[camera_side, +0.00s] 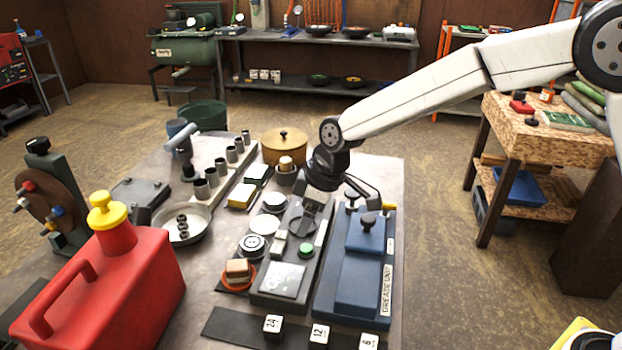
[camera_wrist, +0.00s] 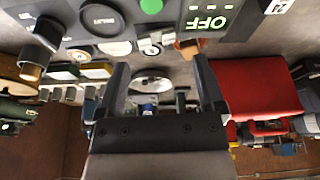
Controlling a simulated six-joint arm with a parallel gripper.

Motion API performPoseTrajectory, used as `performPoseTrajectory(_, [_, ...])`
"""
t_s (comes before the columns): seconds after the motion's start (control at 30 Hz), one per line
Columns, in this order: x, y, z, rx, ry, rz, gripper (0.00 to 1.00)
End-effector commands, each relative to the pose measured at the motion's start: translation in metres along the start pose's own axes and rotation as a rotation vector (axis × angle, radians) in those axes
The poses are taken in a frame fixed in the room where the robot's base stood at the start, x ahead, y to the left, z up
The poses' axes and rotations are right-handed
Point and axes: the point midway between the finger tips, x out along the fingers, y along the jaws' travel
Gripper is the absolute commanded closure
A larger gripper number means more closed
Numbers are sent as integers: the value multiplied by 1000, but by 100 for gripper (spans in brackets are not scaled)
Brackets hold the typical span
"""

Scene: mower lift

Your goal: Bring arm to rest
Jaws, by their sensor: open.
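My gripper (camera_side: 313,206) hangs from my black wrist over the dark control box (camera_side: 283,285) on the bench in the side view. In the wrist view my gripper (camera_wrist: 160,65) shows two dark fingers standing well apart, with nothing between them. The wrist view looks tilted, with the control box's green button and OFF label along its top edge. My white arm reaches in from the upper right. Whether the fingertips touch anything below is hard to tell in the side view.
The blue grease unit (camera_side: 362,260) stands close on the right of the control box. A red jug (camera_side: 105,285) stands front left. A round wooden-lidded pot (camera_side: 284,148) and a row of sockets (camera_side: 222,168) lie behind.

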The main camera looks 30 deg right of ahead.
Motion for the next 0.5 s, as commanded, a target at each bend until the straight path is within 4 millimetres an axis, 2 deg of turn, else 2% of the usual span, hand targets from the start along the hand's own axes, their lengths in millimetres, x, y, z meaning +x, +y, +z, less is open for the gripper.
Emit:
performPoseTrajectory(0.03, [-7, 4, 16, 51, -9, 22, 12])
performPoseTrajectory(0.23, [-23, 13, 75, 240, -36, 97, 12])
performPoseTrajectory(0.5, [-37, 11, 151, 467, -59, 161, 12])
